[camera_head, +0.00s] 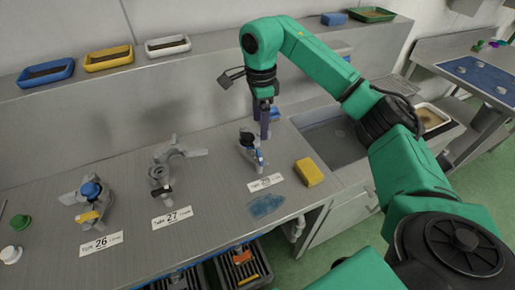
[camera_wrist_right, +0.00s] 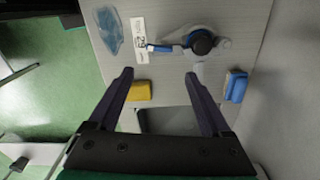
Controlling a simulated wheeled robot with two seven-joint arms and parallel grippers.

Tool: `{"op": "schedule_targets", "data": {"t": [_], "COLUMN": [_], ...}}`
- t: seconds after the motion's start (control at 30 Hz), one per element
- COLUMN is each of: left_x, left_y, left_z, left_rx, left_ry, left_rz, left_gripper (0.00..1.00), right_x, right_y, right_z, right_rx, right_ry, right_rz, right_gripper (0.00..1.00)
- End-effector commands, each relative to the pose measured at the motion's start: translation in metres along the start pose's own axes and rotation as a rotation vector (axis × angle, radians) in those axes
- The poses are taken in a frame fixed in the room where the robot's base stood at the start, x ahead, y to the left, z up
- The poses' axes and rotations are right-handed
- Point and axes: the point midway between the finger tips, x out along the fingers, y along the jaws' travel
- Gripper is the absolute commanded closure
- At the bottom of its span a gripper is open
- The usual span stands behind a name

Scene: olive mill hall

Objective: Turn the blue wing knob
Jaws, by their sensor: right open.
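A grey valve fitting (camera_head: 249,150) with blue parts stands on the bench behind a numbered label (camera_head: 265,182). In the right wrist view the fitting has a round black-topped knob with a blue rim (camera_wrist_right: 202,42) and a blue lever (camera_wrist_right: 162,47) pointing left. A second fitting at label 26 has a round blue cap (camera_head: 91,189). I cannot tell for sure which part is the wing knob. My right gripper (camera_head: 265,125) is open and empty, above and just beside the fitting; its fingers (camera_wrist_right: 159,77) show spread apart in the wrist view. My left gripper is not in view.
A yellow sponge (camera_head: 309,172) and a blue block (camera_wrist_right: 236,86) lie near the fitting. A sink (camera_head: 338,138) is to the right. Another fitting (camera_head: 163,177) stands at label 27. Trays (camera_head: 110,58) line the back ledge.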

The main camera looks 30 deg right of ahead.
Motion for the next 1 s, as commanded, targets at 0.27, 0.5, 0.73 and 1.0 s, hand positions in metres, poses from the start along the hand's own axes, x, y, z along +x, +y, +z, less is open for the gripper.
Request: {"op": "schedule_targets", "data": {"t": [0.27, 0.5, 0.73, 1.0], "left_x": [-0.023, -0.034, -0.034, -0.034], "left_y": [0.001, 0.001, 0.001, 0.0], "left_z": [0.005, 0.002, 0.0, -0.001], "left_rx": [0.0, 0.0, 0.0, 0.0], "left_ry": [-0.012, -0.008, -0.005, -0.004], "left_rz": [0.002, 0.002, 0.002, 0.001], "left_gripper": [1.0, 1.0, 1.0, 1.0], "right_x": [0.07, 0.118, 0.127, 0.127], "right_y": [0.002, 0.001, 0.001, 0.001], "right_z": [0.001, 0.002, 0.002, 0.002], "right_rx": [0.0, -0.001, -0.001, -0.001], "right_ry": [-0.001, -0.004, -0.005, -0.005], "right_rz": [0.006, 0.002, -0.001, -0.001], "right_gripper": [0.18, 0.18, 0.18, 0.86]}}
